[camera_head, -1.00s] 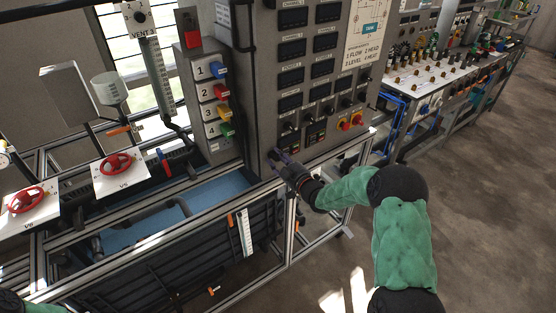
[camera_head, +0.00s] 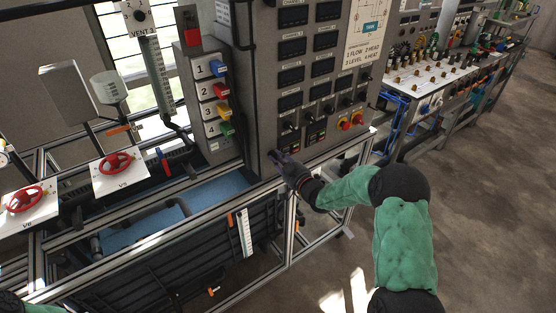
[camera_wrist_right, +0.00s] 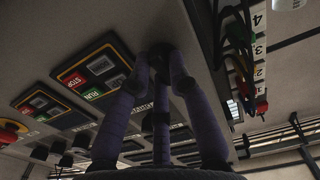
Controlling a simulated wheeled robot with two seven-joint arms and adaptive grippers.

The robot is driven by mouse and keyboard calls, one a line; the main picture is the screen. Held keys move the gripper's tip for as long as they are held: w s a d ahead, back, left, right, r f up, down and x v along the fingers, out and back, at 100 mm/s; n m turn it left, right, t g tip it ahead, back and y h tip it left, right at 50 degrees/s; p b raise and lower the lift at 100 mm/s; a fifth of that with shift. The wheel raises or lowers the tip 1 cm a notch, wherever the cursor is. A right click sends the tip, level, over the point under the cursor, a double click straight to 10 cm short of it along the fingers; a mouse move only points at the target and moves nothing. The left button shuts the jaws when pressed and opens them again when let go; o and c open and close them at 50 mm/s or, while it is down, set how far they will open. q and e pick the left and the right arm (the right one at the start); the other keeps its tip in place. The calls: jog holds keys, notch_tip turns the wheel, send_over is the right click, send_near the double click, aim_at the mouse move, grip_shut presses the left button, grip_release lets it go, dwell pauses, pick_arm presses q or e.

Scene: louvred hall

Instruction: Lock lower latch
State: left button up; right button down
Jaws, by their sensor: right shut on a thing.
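The grey instrument cabinet (camera_head: 259,120) stands at the centre of the head view. My right gripper (camera_head: 276,157) reaches its lower left front corner, with the arm coming in from the right. In the right wrist view the purple-grey fingers of my right gripper (camera_wrist_right: 161,68) close in against the cabinet face (camera_wrist_right: 165,22). They are shut on a small dark part there, taken to be the lower latch (camera_wrist_right: 157,50). The fingers hide most of it, so its angle cannot be told. My left gripper is out of view.
Red and yellow knobs (camera_head: 351,121) sit on the cabinet to the right of my gripper. A box with coloured plugs (camera_head: 214,105) stands to its left. A metal frame rail (camera_head: 180,226) runs below. Open floor (camera_head: 480,200) lies to the right.

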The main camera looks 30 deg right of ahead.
jog(key=shift+m, duration=0.4)
jog(key=c, duration=1.1)
grip_release()
jog(key=shift+c, duration=0.2)
jog(key=s+d, duration=0.1)
jog(key=s, duration=1.1)
